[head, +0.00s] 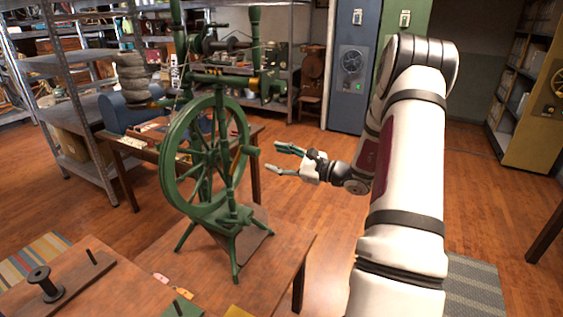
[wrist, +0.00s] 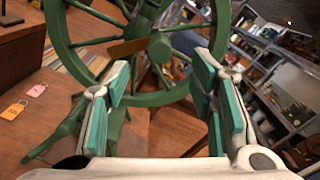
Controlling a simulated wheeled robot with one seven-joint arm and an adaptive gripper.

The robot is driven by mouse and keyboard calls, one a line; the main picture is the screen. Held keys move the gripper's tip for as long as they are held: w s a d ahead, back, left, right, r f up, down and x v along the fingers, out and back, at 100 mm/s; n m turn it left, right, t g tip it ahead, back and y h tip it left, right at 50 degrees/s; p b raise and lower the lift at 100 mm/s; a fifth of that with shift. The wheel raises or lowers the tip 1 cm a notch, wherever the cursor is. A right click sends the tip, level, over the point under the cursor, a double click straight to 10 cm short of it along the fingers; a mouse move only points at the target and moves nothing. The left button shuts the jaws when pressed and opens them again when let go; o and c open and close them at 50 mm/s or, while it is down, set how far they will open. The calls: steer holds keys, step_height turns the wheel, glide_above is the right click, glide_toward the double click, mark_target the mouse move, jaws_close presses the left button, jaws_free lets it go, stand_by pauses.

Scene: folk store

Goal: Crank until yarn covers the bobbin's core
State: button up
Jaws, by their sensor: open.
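A green spinning wheel (head: 165,165) stands upright on a low wooden table. A green knob (head: 250,150) sticks out from its right side. My gripper (head: 273,157) is open and empty, just right of the knob and apart from it. In the wrist view the spoked wheel (wrist: 62,40) fills the far side, and the green hub end (wrist: 160,48) with a flat brown bar (wrist: 128,47) shows beyond my open fingers (wrist: 164,72). The flyer area (head: 228,43) on top is small and dark; I cannot tell how much yarn is on its bobbin.
A dark spool (head: 44,284) stands on a wooden board at the front left. Small tags (head: 180,291) lie on the tabletop (head: 285,255). Open floor lies behind my gripper.

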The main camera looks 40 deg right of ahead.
mark_target(258, 153)
steer(key=shift+b+x, duration=1.15)
steer(key=shift+x, duration=3.2)
steer(key=shift+w, duration=0.15)
steer(key=c, duration=1)
steer(key=shift+o, duration=0.2)
steer(key=shift+c, duration=1.1)
